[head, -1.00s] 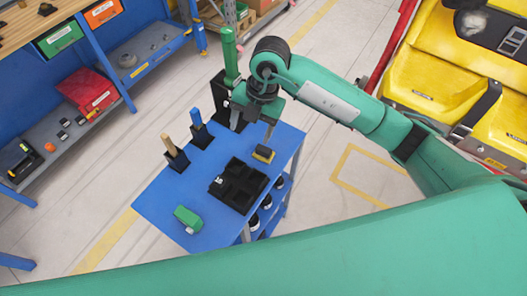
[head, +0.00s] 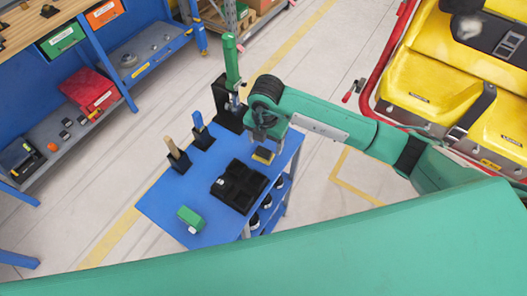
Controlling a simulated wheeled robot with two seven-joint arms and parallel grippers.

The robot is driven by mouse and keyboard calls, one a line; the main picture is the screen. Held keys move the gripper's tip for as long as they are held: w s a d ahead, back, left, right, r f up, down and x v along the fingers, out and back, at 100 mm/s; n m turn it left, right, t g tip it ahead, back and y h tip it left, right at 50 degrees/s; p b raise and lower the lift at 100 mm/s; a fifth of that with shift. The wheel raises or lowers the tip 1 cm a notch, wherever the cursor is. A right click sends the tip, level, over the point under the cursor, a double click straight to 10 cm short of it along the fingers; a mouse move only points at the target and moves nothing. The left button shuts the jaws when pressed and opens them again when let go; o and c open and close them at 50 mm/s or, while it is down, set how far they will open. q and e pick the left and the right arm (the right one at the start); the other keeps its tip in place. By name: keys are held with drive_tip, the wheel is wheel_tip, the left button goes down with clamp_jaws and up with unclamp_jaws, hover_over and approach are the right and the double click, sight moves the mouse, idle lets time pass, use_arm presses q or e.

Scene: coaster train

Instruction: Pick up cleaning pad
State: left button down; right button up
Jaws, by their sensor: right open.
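A small pad with a yellow top and dark edge (head: 263,156) lies on the blue cart top (head: 165,208), near its right edge. It looks like the cleaning pad. My right gripper (head: 268,140) is open, pointing down just above the pad, with its fingers close to the pad's far side. I cannot tell whether they touch it. A green block with a small white part (head: 190,218) lies at the cart's near left corner. My left gripper is not in view.
A black compartment tray (head: 239,187) lies beside the pad. Black holders with a tan-handled tool (head: 173,148), a blue-handled tool (head: 198,121) and a tall green tool (head: 232,62) stand along the far edge. Yellow train seats (head: 420,90) are at the right.

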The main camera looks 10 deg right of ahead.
sight(264, 150)
drive_tip(key=f, duration=0.2)
drive_tip(key=f+p, duration=0.1)
drive_tip(key=shift+s+a+f, duration=0.15)
drive_tip(key=shift+a, duration=0.15)
drive_tip(key=shift+f, duration=0.3)
drive_tip(key=c, duration=1.1)
drive_tip(key=shift+r, duration=0.1)
drive_tip(key=shift+r+b, duration=1.8)
drive_tip(key=shift+r, duration=8.15)
